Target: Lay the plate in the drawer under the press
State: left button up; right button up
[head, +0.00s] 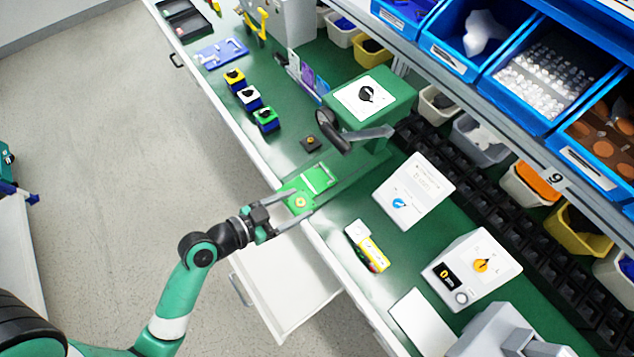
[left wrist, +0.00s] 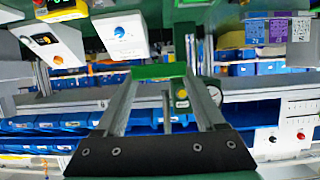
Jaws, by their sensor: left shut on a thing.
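The green plate (head: 300,202) has a round yellow spot and lies between the fingers of my left gripper (head: 300,200), at the table's front edge. My left gripper is shut on it. In the left wrist view, a green piece (left wrist: 158,71) spans the fingertips. The drawer (head: 283,285) is white and pulled out below the table edge, just below the gripper in the head view; its visible inside looks empty. The press (head: 385,97) is a green block with a dark lever and stands farther back on the table. My right gripper is not in view.
Blue bins (head: 462,38) line the back shelf.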

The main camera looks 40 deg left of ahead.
pick_arm(q)
jog(key=shift+a+f, duration=0.15)
jog(key=shift+f, duration=0.2)
jog(key=shift+r, duration=0.1)
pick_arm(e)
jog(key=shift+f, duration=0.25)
pick_arm(q)
jog(key=w+a+f+b, duration=0.1)
jog(key=w+a+f, duration=0.1)
jog(key=w, duration=0.1)
jog(key=w+a+f+b, duration=0.1)
jog(key=w+f+b, duration=0.1)
jog(key=w+f, duration=0.1)
jog(key=w+a+f+b, duration=0.2)
jog(key=w+f, duration=0.1)
jog(key=w, duration=0.2)
jog(key=shift+a+f, duration=0.2)
jog(key=shift+a, duration=0.15)
jog(key=shift+w+a+f, duration=0.1)
jog(key=shift+w+f, duration=0.1)
jog(key=shift+w, duration=0.1)
jog(key=f, duration=0.1)
jog(key=f+b, duration=0.1)
jog(key=w+f+b, duration=0.1)
jog(key=shift+a+f, duration=0.2)
jog(key=shift+a, duration=0.05)
jog(key=shift+f, duration=0.3)
jog(key=shift+r, duration=0.1)
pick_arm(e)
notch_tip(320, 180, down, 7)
